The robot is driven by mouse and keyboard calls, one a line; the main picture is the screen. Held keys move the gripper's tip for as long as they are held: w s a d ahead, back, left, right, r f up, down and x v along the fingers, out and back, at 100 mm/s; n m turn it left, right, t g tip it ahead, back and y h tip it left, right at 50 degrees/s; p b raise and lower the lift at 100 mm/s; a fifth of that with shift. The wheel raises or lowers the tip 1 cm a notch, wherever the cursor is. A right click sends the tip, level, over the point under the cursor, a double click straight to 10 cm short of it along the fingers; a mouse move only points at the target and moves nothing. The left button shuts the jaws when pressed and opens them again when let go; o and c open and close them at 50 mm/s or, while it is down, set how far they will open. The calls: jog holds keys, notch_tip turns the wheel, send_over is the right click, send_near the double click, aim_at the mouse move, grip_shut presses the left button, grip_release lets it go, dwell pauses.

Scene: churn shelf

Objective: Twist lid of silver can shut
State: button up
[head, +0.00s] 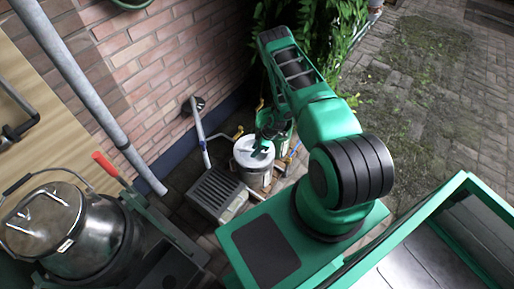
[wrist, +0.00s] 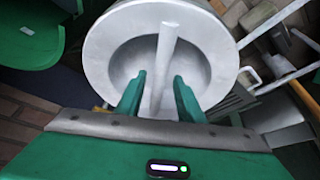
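The silver can (head: 253,177) stands on the ground by the brick wall, with its round lid on top (head: 244,152). In the wrist view the lid (wrist: 103,50) fills the upper middle, a dished disc with a straight bar handle (wrist: 166,50) across its recess. My gripper (head: 262,146) reaches down over the lid. In the wrist view my gripper's two green fingers (wrist: 158,88) are apart, one on each side of the bar, with gaps showing. Whether the fingertips touch the lid, I cannot tell. The can's body is mostly hidden in the wrist view.
A grey slatted drain box (head: 214,193) sits left of the can, below a grey downpipe (head: 200,132). A large metal churn (head: 95,240) with a lid stands at the lower left near a red-handled lever (head: 106,164). Leafy plants (head: 335,25) grow behind my arm. Paving (head: 430,70) is open to the right.

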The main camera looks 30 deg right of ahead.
jog(key=shift+w+a+f, duration=0.15)
jog(key=shift+a+f, duration=0.05)
jog(key=shift+f, duration=0.45)
jog(key=shift+c, duration=0.3)
grip_shut()
dwell(0.8)
